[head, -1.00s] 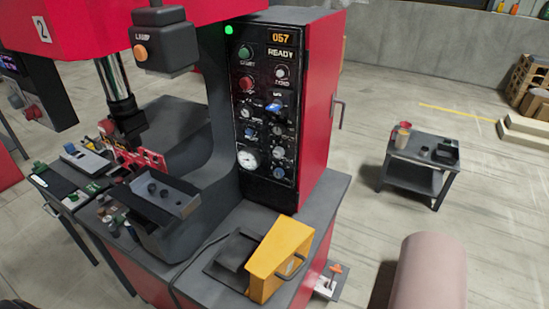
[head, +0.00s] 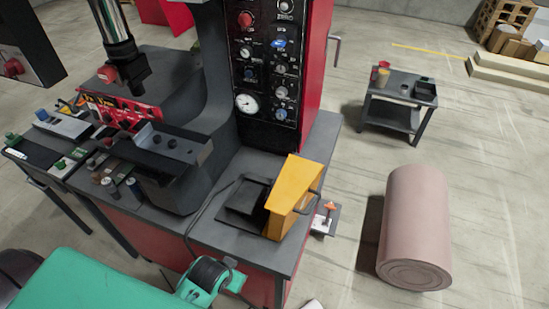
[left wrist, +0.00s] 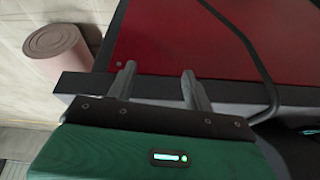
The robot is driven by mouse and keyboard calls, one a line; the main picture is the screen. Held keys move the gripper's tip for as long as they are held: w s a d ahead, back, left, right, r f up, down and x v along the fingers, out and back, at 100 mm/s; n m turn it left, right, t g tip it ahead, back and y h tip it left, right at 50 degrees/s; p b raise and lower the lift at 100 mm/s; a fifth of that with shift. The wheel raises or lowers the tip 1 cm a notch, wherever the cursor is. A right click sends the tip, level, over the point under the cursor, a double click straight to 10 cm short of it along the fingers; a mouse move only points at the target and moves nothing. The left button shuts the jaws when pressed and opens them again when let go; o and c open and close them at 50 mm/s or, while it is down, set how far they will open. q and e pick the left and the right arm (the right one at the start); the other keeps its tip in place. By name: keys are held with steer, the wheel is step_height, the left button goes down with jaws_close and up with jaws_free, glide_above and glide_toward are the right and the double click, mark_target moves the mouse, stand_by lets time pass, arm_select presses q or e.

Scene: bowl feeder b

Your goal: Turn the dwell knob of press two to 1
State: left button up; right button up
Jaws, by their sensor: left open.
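The black control panel (head: 263,92) of the red press stands in the upper middle of the head view, its top cut off. It carries several small knobs, one with a blue grip (head: 279,44), and a white gauge (head: 247,103). The knob labels are too small to read, so I cannot tell which knob is dwell or where it points. My left arm comes in low at the left, well below the panel. My left gripper (left wrist: 158,84) shows in the left wrist view, its two fingers apart and empty, in front of the press's red side. My right gripper is out of view.
A yellow guard box (head: 292,197) sits on the press table below the panel, with a cable beside it. A dark tray (head: 172,145) stands left. A pink roll (head: 415,225) and a small side table (head: 398,98) stand right, with open floor between.

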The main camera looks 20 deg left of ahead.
arm_select(q)
steer(key=w+r+t, duration=0.1)
steer(key=w+r, duration=0.2)
steer(key=w, duration=0.1)
steer(key=w+a+r+t, duration=0.1)
steer(key=w+r+t, duration=0.1)
steer(key=w+r, duration=0.1)
steer(key=w+r+n+t, duration=0.1)
steer(key=w+r, duration=0.2)
steer(key=w, duration=0.2)
steer(key=shift+w+a+t, duration=0.25)
steer(key=shift+t, duration=0.05)
steer(key=w+r+t, duration=0.3)
steer(key=w+r, duration=0.4)
steer(key=w, duration=0.1)
steer(key=n+t+h, duration=0.1)
steer(key=n+t, duration=0.1)
steer(key=t, duration=0.4)
glide_toward(281, 95)
steer(key=w+p, duration=0.2)
steer(key=w, duration=0.1)
steer(key=w+p, duration=0.1)
steer(key=w, duration=0.2)
steer(key=shift+w+d+r+p, duration=0.15)
steer(key=shift+w+d+p, duration=0.05)
steer(key=shift+w+p, duration=0.2)
steer(key=shift+w, duration=0.6)
steer(key=c, duration=1)
